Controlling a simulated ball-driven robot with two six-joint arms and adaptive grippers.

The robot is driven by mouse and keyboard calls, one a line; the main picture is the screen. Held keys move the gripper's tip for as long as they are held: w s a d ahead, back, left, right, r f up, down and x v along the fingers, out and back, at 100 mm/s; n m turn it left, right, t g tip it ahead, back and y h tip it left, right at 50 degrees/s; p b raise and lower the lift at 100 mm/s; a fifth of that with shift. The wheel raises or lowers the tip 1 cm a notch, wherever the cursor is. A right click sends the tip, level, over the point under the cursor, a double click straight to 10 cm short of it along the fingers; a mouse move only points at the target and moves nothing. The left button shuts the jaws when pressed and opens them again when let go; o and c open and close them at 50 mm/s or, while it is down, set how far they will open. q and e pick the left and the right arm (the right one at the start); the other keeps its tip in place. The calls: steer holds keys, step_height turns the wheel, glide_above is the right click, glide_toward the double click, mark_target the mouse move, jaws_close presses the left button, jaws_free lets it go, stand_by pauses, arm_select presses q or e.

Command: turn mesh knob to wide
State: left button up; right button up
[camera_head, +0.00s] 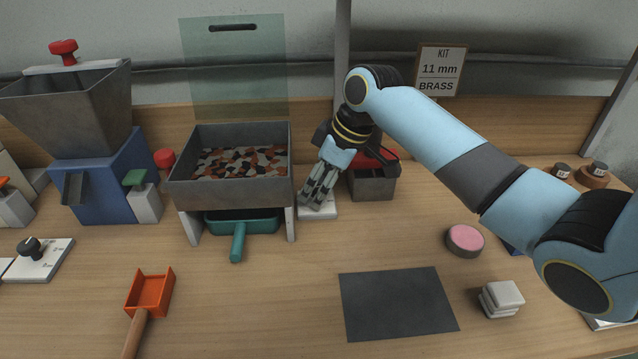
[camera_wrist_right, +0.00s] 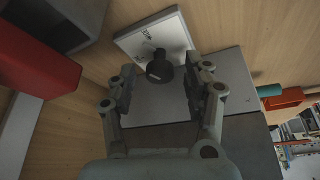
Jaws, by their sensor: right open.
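A black knob (camera_wrist_right: 160,68) stands on a white plate (camera_wrist_right: 172,35) with small markings, in the right wrist view. In the head view the same white plate (camera_head: 320,213) lies just right of the sieve box, and its knob is hidden behind my right gripper (camera_head: 315,200). That gripper points down over the plate. In the right wrist view my right gripper (camera_wrist_right: 158,88) is open, with one finger on each side of the knob. I cannot tell whether the fingers touch it. My left gripper is not in view.
The grey sieve box (camera_head: 182,187) with mixed chips stands close left of my right gripper, above a teal scoop (camera_head: 240,228). A dark grey bin (camera_head: 372,188) is close on the right. Another black knob (camera_head: 30,247) is far left. The front middle holds a dark mat (camera_head: 398,303).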

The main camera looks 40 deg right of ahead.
steer(key=shift+c, duration=0.3)
jaws_close()
steer(key=m+p, duration=0.1)
steer(key=p, duration=0.2)
steer(key=m+h+p, duration=0.1)
steer(key=m+p, duration=0.1)
steer(key=p, duration=0.1)
steer(key=shift+a+r+m+t, duration=0.1)
steer(key=shift+r+m+t, duration=0.2)
steer(key=shift+f+p, duration=0.1)
steer(key=shift+p, duration=0.35)
steer(key=shift+f+m, duration=0.15)
steer(key=shift+m, duration=0.25)
steer(key=shift+o, duration=0.3)
jaws_free()
